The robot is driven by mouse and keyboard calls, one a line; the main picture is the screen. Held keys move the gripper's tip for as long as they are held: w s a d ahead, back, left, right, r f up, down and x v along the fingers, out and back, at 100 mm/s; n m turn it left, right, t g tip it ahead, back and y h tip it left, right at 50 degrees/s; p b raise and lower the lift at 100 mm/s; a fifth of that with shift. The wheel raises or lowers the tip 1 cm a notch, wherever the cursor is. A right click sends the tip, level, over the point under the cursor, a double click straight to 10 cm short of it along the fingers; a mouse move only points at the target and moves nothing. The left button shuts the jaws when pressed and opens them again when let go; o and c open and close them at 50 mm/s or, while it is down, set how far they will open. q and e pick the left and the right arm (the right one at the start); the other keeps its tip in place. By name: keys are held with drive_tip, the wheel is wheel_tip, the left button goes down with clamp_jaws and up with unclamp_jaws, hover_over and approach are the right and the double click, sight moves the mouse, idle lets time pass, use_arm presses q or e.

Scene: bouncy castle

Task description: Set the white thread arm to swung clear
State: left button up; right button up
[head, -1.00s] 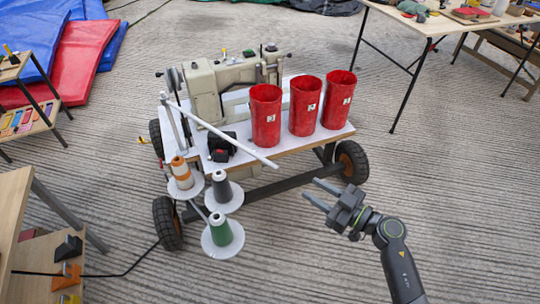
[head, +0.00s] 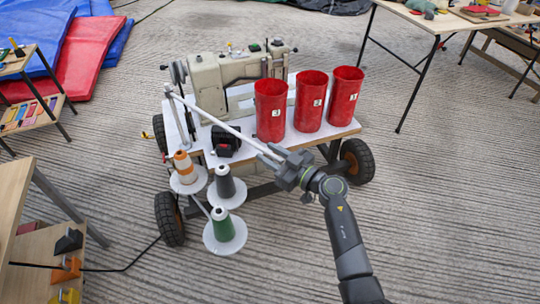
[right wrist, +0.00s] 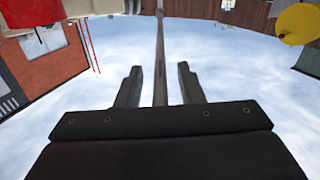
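The white thread arm (head: 222,124) is a thin pale rod on the sewing machine cart. It runs from a post at the cart's left end, slanting across the front of the table to its front edge. My right gripper (head: 269,154) is at the rod's free end, by the cart's front edge. In the right wrist view the rod (right wrist: 160,62) runs between the two spread fingers (right wrist: 159,85), with a gap on each side. The gripper is open, and the rod's very tip is hidden by it. My left gripper is not in view.
Three red cups (head: 311,101) stand on the cart close behind the rod. The sewing machine (head: 222,82) is at the back. A black box (head: 225,141) sits under the rod. Spools of thread (head: 224,228) stand on discs in front.

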drive_tip(key=shift+w+a, duration=0.1)
drive_tip(key=shift+w, duration=0.05)
clamp_jaws()
idle(0.4)
